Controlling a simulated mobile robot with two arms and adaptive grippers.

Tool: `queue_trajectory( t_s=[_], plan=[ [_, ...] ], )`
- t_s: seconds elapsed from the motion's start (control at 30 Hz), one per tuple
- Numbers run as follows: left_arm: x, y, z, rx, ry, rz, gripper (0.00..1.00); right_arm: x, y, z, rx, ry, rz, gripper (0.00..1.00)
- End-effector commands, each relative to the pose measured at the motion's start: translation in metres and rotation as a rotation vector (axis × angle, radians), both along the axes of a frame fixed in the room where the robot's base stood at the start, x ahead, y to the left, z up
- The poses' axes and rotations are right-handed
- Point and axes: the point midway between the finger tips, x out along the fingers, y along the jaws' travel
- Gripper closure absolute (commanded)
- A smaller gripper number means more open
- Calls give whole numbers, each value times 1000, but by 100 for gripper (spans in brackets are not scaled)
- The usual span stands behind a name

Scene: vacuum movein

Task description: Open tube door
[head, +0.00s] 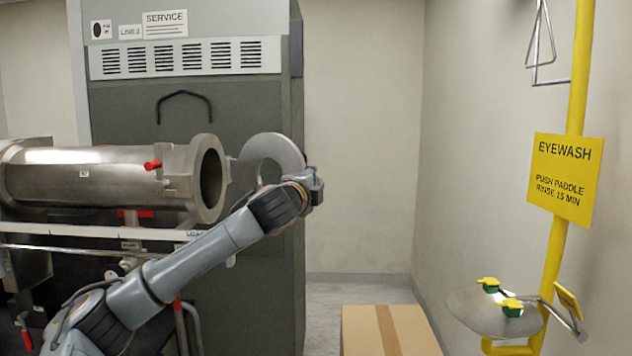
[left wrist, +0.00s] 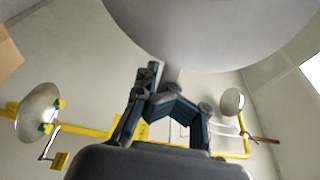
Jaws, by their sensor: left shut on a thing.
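The metal tube (head: 95,172) lies level at the left of the head view, its flanged round mouth (head: 209,178) facing right and uncovered. The round grey tube door (head: 284,148) stands open, to the right of the mouth, and my forearm and wrist hide its lower part. My left gripper (head: 313,183) is at the door's right side. In the left wrist view, the door (left wrist: 215,30) fills the top, and the gripper (left wrist: 174,92) is shut on a short grey handle (left wrist: 172,76) standing out from it. My right gripper is not in view.
A grey service cabinet (head: 240,105) stands behind the door. A cardboard box (head: 365,330) is on the floor at lower middle. A yellow eyewash station (head: 566,175) with a bowl (head: 480,312) stands at right.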

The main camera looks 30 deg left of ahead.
Motion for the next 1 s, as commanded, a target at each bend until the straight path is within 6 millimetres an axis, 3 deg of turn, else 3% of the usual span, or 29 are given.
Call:
queue_trajectory(
  t_s=[1.0],
  plan=[
    [13, 0, 0, -1, 1, 49, 100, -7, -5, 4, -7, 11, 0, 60]
  ],
)
